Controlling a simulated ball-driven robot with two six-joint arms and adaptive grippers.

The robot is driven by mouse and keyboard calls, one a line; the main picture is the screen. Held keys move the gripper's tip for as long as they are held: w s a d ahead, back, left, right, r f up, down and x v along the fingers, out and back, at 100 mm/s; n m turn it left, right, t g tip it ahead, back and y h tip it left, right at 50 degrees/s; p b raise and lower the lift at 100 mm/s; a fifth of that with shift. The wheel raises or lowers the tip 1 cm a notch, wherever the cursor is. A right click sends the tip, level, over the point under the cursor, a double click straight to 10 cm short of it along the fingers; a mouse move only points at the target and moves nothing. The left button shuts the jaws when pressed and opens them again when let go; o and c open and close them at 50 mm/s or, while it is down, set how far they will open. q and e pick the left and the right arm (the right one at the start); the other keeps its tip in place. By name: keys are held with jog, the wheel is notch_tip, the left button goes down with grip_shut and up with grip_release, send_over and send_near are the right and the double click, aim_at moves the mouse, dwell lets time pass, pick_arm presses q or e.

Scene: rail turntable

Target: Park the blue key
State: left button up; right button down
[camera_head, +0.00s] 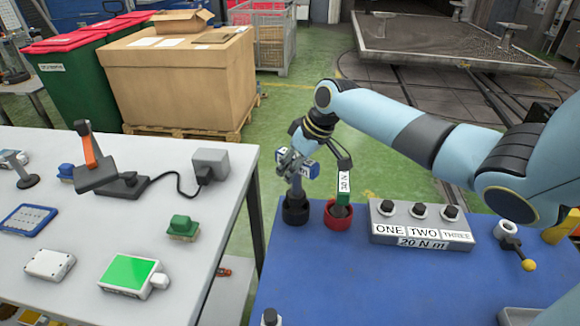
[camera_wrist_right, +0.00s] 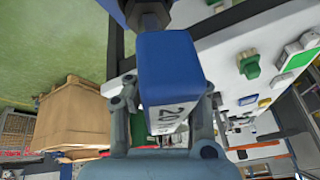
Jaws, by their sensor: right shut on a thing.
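The blue key (camera_head: 311,171) is a blue block-shaped handle with a white label on a grey shaft. My right gripper (camera_head: 293,163) is shut on it above the black cup (camera_head: 295,212). The shaft reaches down to the cup's mouth; I cannot tell how deep it sits. In the right wrist view the blue key (camera_wrist_right: 168,65) is between the fingers, its label starting "20", with a dark end beyond it. The green key (camera_head: 344,188), labelled 30 N, stands in the red cup (camera_head: 338,218). My left gripper is not in view.
A yellow-knobbed lever (camera_head: 515,245) is further right. A white table (camera_head: 205,230) with several devices stands left.

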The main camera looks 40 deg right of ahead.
aim_at(290, 190)
jog(key=shift+r+p, duration=0.1)
jog(key=shift+p, duration=0.6)
dwell(1.5)
jog(key=shift+f+b, duration=1.85)
jog(key=shift+f, duration=0.75)
jog(key=c, duration=1.2)
grip_release()
jog(key=shift+o, duration=0.2)
jog(key=v, duration=1.2)
